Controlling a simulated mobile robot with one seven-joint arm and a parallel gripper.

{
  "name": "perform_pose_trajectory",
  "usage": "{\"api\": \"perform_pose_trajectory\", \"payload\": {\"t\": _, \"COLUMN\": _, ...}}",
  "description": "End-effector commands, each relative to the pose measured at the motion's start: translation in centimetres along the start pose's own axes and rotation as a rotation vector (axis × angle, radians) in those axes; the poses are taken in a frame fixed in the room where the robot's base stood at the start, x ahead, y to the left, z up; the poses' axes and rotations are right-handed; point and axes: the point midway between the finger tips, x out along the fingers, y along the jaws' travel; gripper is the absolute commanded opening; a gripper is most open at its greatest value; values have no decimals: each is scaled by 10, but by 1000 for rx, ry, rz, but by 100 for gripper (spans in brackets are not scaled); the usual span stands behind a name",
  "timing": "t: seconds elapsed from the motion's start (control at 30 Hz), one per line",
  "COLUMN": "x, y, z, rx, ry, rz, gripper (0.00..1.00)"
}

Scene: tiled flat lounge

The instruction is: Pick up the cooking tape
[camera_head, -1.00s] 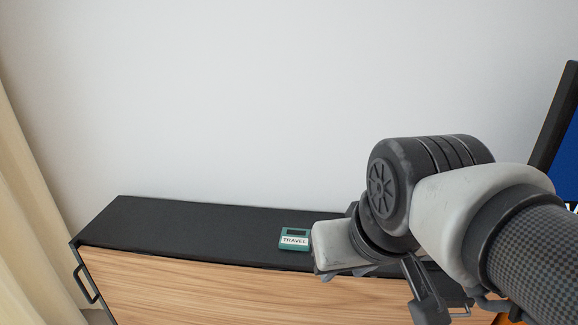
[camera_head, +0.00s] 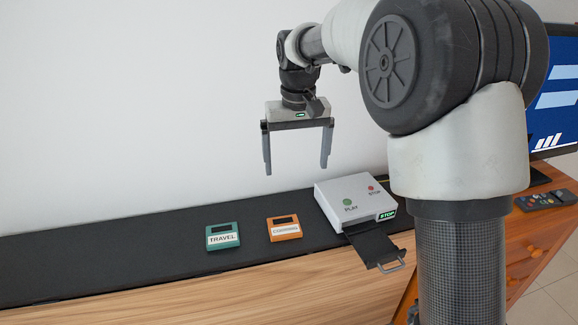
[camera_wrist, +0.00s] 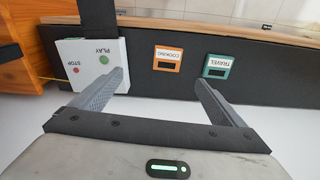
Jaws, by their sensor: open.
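The orange cooking tape (camera_head: 284,228) lies flat on the black cabinet top, between the teal travel tape and the white player. In the wrist view the cooking tape (camera_wrist: 167,59) lies ahead between my two fingers, its label upside down. My gripper (camera_head: 297,168) is open and empty, raised above the cabinet top and close to the wall. Its fingers point down, above the tape's level and not touching it. The wrist view also shows my gripper (camera_wrist: 162,80) with both fingers apart.
The teal travel tape (camera_head: 222,236) lies left of the cooking tape. The white player (camera_head: 352,200) with play and stop buttons stands to the right, its black tray (camera_head: 376,246) sticking out in front. A remote (camera_head: 546,199) and a screen (camera_head: 556,100) are further right. The black top (camera_head: 90,255) is clear at left.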

Motion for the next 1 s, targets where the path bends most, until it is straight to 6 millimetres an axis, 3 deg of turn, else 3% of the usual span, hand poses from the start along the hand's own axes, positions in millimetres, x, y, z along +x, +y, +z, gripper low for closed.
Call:
{"api": "perform_pose_trajectory", "payload": {"t": 0.03, "x": 18, "y": -8, "z": -14, "rx": -9, "ry": -25, "rz": -4, "gripper": 94}}
{"api": "perform_pose_trajectory", "payload": {"t": 0.1, "x": 35, "y": -17, "z": -26, "rx": -17, "ry": -50, "rz": -8, "gripper": 94}}
{"api": "perform_pose_trajectory", "payload": {"t": 0.27, "x": 60, "y": -28, "z": -39, "rx": -26, "ry": -79, "rz": -14, "gripper": 94}}
{"api": "perform_pose_trajectory", "payload": {"t": 0.8, "x": 164, "y": -30, "z": -31, "rx": -27, "ry": -86, "rz": -14, "gripper": 94}}
{"api": "perform_pose_trajectory", "payload": {"t": 1.0, "x": 182, "y": -30, "z": -30, "rx": -27, "ry": -83, "rz": -14, "gripper": 94}}
